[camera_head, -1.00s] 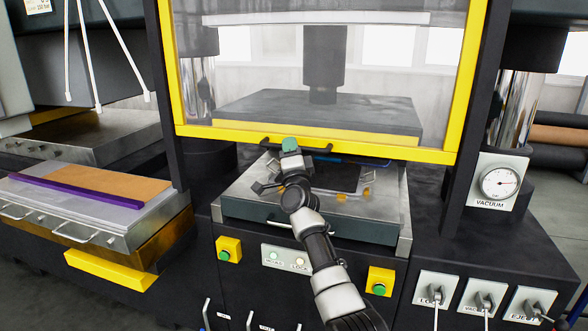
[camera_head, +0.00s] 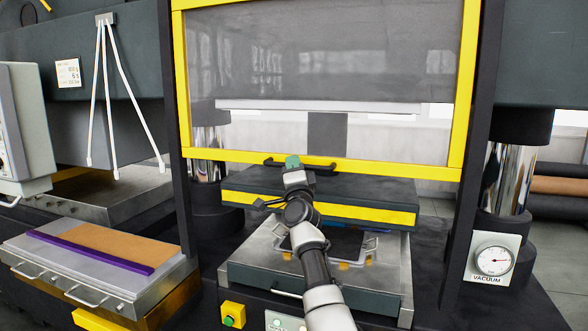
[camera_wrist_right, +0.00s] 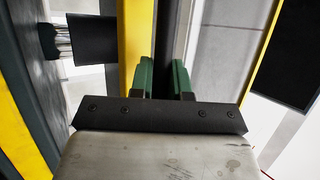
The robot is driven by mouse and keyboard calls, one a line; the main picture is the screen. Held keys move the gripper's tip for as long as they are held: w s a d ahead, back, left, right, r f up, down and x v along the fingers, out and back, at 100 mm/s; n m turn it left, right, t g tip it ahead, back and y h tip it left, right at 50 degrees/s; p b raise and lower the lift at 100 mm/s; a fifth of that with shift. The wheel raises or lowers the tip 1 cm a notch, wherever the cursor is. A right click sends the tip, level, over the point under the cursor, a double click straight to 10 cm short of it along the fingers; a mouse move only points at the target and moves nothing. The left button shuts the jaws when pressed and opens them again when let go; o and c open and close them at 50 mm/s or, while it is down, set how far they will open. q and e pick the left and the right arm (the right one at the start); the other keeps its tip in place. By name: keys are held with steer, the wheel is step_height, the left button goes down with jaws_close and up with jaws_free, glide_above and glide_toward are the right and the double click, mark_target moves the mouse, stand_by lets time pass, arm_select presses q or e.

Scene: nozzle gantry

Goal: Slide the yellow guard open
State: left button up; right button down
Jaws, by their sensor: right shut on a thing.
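The yellow guard (camera_head: 365,168) is a yellow frame around a clear pane in front of the press. A black bar handle (camera_head: 322,166) runs along its bottom rail. My right gripper (camera_head: 292,162) is at the left part of this handle, shut on it. In the right wrist view the green fingers of my right gripper (camera_wrist_right: 163,80) stand either side of the dark handle (camera_wrist_right: 165,30), with the yellow rail (camera_wrist_right: 133,35) beside them. The guard's bottom edge hangs level with the top of the upper press block. My left gripper is not in view.
Below the guard, a metal press bed (camera_head: 380,285) holds a dark tray (camera_head: 330,243). The upper press block (camera_head: 370,192) has a yellow front strip. A side table (camera_head: 95,265) stands at the left, and a vacuum gauge (camera_head: 492,260) at the right.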

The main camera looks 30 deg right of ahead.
steer(key=c, duration=1.1)
jaws_free()
steer(key=shift+f, duration=0.1)
steer(key=b+v, duration=0.3)
steer(key=v, duration=0.7)
steer(key=shift+s+f, duration=0.15)
steer(key=shift+s, duration=0.2)
steer(key=shift+a, duration=0.1)
